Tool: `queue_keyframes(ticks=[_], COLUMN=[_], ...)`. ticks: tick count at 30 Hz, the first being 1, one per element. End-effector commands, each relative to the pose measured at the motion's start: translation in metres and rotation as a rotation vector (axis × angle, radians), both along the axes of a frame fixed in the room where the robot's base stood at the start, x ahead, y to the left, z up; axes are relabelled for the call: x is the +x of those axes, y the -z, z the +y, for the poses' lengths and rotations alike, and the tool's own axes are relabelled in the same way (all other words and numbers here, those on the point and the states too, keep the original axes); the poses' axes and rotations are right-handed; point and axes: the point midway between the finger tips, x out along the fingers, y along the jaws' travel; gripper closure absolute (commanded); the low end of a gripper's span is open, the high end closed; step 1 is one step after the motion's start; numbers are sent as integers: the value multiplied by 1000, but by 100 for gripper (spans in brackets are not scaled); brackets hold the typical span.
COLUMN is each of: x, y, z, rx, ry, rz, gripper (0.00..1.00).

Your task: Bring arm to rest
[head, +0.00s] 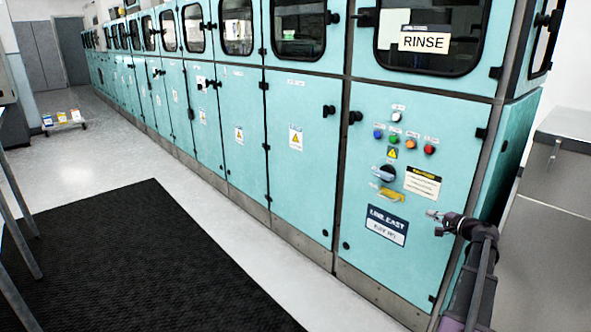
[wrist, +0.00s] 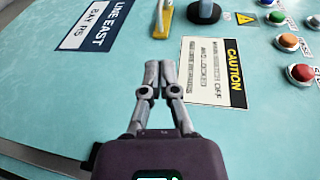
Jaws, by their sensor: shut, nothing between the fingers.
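My arm reaches in from the lower right of the head view, with my gripper (head: 434,222) near the front of the teal RINSE cabinet (head: 470,125). In the wrist view my gripper (wrist: 151,78) has its fingertips together, with nothing between them. The fingers point at the teal panel, between the LINE EAST sign (wrist: 97,40) and the yellow CAUTION label (wrist: 234,55). I cannot tell how large the gap between fingertips and panel is. The LINE EAST sign also shows in the head view (head: 387,225), left of my gripper.
The panel carries a dark rotary knob (head: 388,174), a yellow handle (head: 391,195) and several coloured buttons, one of them red (head: 429,149). A grey cabinet (head: 550,220) stands at the right. A black mat (head: 140,260) lies on the floor, and the aisle is open.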

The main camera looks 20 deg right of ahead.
Motion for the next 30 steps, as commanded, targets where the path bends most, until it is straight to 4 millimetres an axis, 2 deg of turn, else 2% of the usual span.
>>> queue_keyframes(ticks=[5, 8, 11, 17, 21, 30], x=[2, 7, 15, 41, 58, 76], y=[1, 3, 8, 25, 40, 71], z=[3, 12, 30, 92, 146, 258], rx=[-2, -8, -23, -77, -130, -259], ry=[-4, -20, -50, -157, -252, -452], rz=[3, 15, 39, 124, 199, 358], gripper=[100, 100, 100, 100, 100, 100])
